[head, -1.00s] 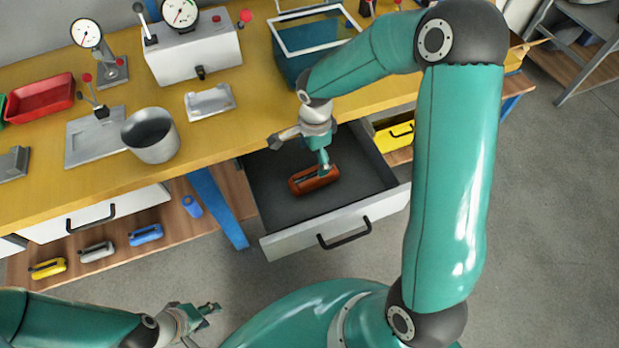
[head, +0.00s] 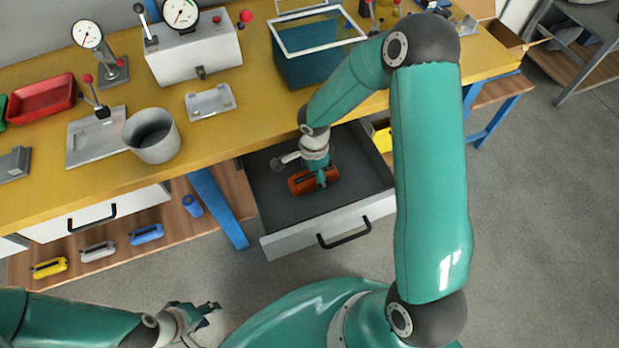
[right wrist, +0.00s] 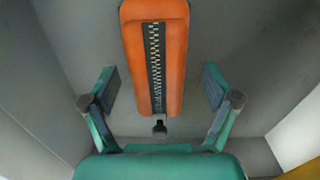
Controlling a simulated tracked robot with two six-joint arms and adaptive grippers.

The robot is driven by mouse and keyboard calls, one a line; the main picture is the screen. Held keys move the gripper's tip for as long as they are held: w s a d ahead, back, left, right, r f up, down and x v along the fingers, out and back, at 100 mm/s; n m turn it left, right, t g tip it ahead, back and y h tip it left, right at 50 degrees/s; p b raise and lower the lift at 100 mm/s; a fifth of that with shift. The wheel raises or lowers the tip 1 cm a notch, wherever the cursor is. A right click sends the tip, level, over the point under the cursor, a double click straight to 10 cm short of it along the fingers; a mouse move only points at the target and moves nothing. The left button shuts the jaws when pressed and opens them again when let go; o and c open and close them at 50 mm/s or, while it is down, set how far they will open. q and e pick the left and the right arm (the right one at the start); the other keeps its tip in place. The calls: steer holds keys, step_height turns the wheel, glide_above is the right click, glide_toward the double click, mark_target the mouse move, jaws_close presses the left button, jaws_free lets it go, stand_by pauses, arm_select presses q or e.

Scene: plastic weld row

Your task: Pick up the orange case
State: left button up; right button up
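The orange case (head: 303,182) lies in the open grey drawer (head: 289,209). In the right wrist view the orange case (right wrist: 173,62) runs lengthwise, with a dark toothed strip along its middle and a small black tab at its near end. My right gripper (head: 321,184) is over the case and hides part of it in the head view. In the right wrist view my right gripper (right wrist: 160,85) is open, with one finger on each side of the case and a gap to each. My left gripper (head: 212,308) is empty at the lower left, away from the drawer, with its fingers apart.
The drawer's white front with a black handle (head: 345,236) faces me. Yellow, grey and blue cases (head: 146,234) lie on the low wooden shelf at left. The yellow bench (head: 230,130) above carries a grey cup (head: 151,137), gauges and a glass-topped box (head: 318,50).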

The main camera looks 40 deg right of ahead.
steer(key=c, duration=1.2)
steer(key=shift+r, duration=0.1)
step_height(320, 180, up, 20)
steer(key=shift+f, duration=0.1)
